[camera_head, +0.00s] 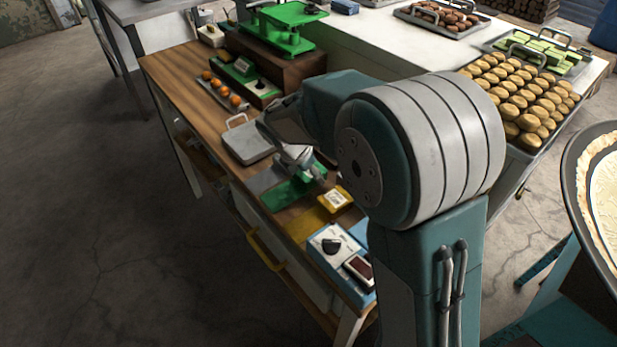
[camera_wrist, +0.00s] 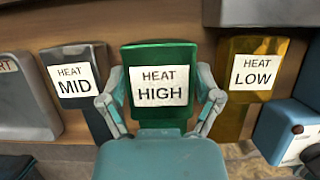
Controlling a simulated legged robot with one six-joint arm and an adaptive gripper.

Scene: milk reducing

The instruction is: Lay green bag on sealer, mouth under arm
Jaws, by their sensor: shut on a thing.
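The green bag (camera_wrist: 160,55) carries a white HEAT HIGH label in the wrist view. It also shows as a green patch (camera_head: 285,194) over the workbench in the head view. My gripper (camera_wrist: 160,98) is shut on the green bag, with one finger at each side edge; it shows in the head view too (camera_head: 305,168). A blue box with a black dial (camera_head: 334,246), apparently the sealer, stands at the bench's near end, and part of it is at the right in the wrist view (camera_wrist: 282,130). I cannot make out its arm or the bag's mouth.
A grey HEAT MID bag (camera_wrist: 75,85) and a gold HEAT LOW bag (camera_wrist: 243,82) flank the green one. A flat grey item with a handle (camera_head: 248,140) lies further back. Floor left of the wooden bench (camera_head: 172,66) is clear.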

